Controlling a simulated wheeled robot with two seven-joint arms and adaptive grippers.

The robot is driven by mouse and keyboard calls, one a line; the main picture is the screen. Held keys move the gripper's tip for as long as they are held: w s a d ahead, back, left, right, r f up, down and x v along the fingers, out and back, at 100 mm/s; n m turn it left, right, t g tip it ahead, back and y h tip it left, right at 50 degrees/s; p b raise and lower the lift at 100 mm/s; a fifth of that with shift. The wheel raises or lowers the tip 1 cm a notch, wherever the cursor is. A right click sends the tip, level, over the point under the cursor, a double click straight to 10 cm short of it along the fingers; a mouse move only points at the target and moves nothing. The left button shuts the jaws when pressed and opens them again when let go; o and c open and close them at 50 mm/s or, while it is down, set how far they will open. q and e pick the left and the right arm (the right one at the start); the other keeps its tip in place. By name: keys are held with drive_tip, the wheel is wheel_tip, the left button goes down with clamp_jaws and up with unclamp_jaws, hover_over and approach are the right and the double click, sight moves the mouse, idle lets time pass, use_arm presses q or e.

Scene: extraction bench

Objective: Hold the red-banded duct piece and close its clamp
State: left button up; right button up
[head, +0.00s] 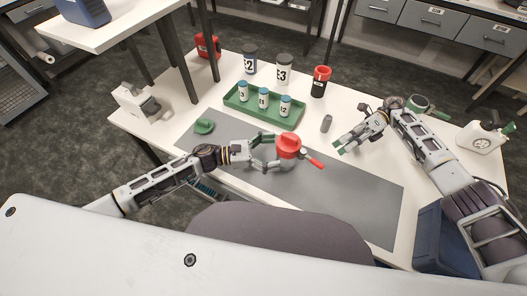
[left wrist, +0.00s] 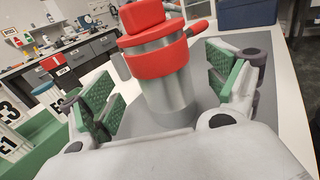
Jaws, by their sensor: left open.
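The duct piece (head: 288,147) stands upright on the grey mat, with a red top and a red band. In the left wrist view it is a silver cylinder (left wrist: 172,95) with the red band (left wrist: 158,60) around its upper part. The clamp's red lever (head: 314,161) sticks out to the right; it also shows in the left wrist view (left wrist: 198,28). My left gripper (head: 273,151) is open, its green pads on either side of the cylinder, with gaps visible. My right gripper (head: 339,146) is empty and appears open, right of the duct piece.
A green tray (head: 238,108) with several small bottles stands behind the mat (head: 345,198). Labelled jars (head: 283,70) stand farther back. A green piece (head: 204,126) lies left, a grey cylinder (head: 326,123) stands behind right. The mat's front right is clear.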

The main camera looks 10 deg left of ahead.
use_arm(q)
drive_tip(key=shift+x, duration=2.5)
drive_tip(key=shift+c, duration=0.3)
drive_tip(key=c, duration=1.3)
